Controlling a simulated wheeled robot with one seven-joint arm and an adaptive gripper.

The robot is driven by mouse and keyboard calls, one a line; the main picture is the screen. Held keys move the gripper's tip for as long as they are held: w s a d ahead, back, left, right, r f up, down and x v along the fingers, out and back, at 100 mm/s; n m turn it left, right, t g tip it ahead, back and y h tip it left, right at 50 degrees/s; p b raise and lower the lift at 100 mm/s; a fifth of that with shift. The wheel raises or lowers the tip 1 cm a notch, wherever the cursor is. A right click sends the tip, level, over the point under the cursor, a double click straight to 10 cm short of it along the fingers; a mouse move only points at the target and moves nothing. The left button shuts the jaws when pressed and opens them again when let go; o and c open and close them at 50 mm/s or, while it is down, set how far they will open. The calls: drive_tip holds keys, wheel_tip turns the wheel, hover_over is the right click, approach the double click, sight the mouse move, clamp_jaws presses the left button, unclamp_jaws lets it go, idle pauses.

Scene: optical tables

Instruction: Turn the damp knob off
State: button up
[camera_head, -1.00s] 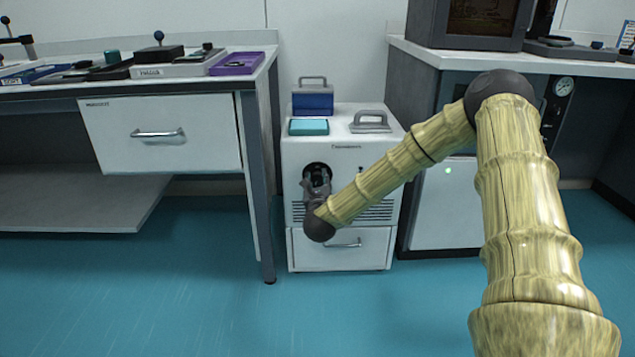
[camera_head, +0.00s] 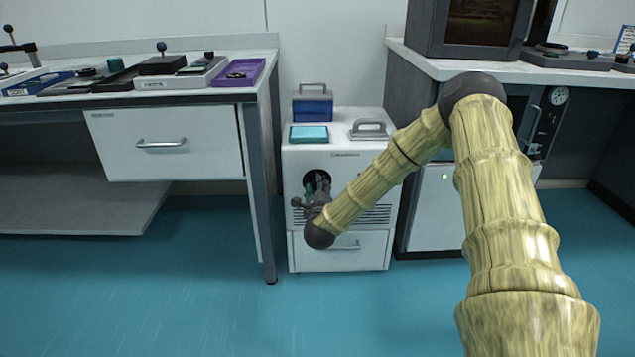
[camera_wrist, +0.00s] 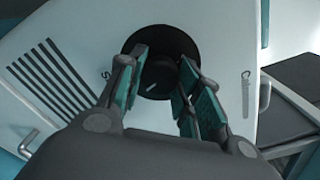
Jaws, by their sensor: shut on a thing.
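The knob (camera_wrist: 159,78) is black and round with a short white pointer mark. It sits in a dark circular recess on the front of a white cabinet unit (camera_head: 376,215). In the wrist view my gripper (camera_wrist: 163,62) has its two teal-padded fingers on either side of the knob, shut on it. In the head view my gripper (camera_head: 318,188) is at the dark round opening in the cabinet's front, and it hides most of the knob there. Lettering beside the recess is only partly visible.
A teal-topped box (camera_head: 309,134), a blue handled case (camera_head: 312,105) and a grey handle (camera_head: 369,128) are on top of the cabinet. A drawer desk (camera_head: 165,145) stands left, a bench (camera_head: 470,66) right. The blue floor in front is clear.

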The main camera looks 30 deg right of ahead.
drive_tip(key=shift+s+f+n+p, duration=0.1)
drive_tip(key=shift+n+p, duration=4.55)
drive_tip(key=shift+n, duration=3.45)
drive_tip(key=shift+f+n+p, duration=0.1)
drive_tip(key=shift+n+p, duration=4.5)
drive_tip(key=shift+n, duration=3.5)
drive_tip(key=o, duration=1)
drive_tip(key=shift+o, duration=0.2)
drive_tip(key=shift+r, duration=0.1)
